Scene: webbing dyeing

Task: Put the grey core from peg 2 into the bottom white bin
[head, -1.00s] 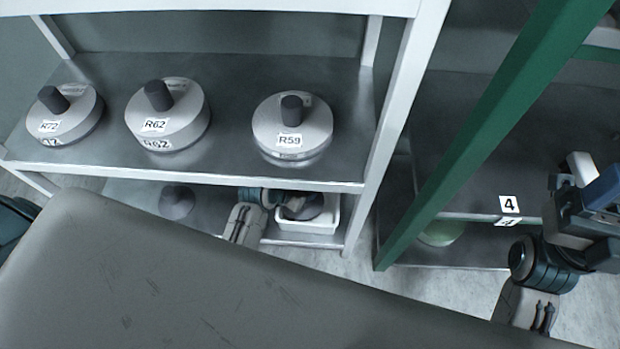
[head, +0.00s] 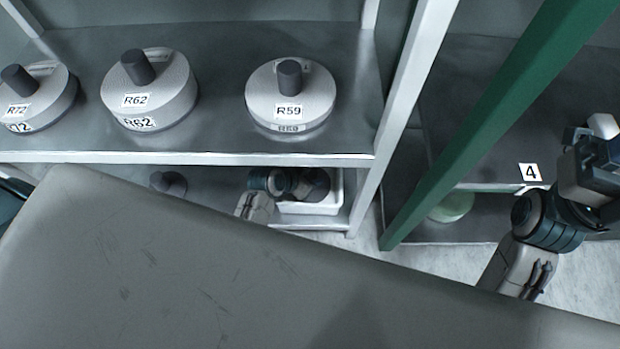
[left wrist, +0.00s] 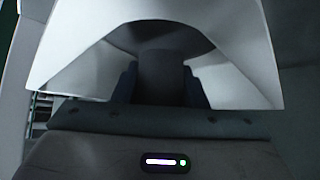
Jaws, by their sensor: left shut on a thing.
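The white bin (head: 312,206) stands on the lower shelf, below the R59 reel. My left gripper (head: 300,187) reaches in under the upper shelf, over the bin. In the left wrist view, a dark grey core (left wrist: 162,72) sits between the two dark fingers of the gripper (left wrist: 160,90), which is shut on it. The pale walls of the bin (left wrist: 240,60) rise around and beyond the core. Whether the core touches the bin floor cannot be told. My right gripper (head: 592,150) is at the far right, and its jaws cannot be made out.
Reels R72 (head: 40,95), R62 (head: 150,95) and R59 (head: 290,100) lie on the upper shelf (head: 225,60). A dark cone-like piece (head: 170,183) is on the lower shelf.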

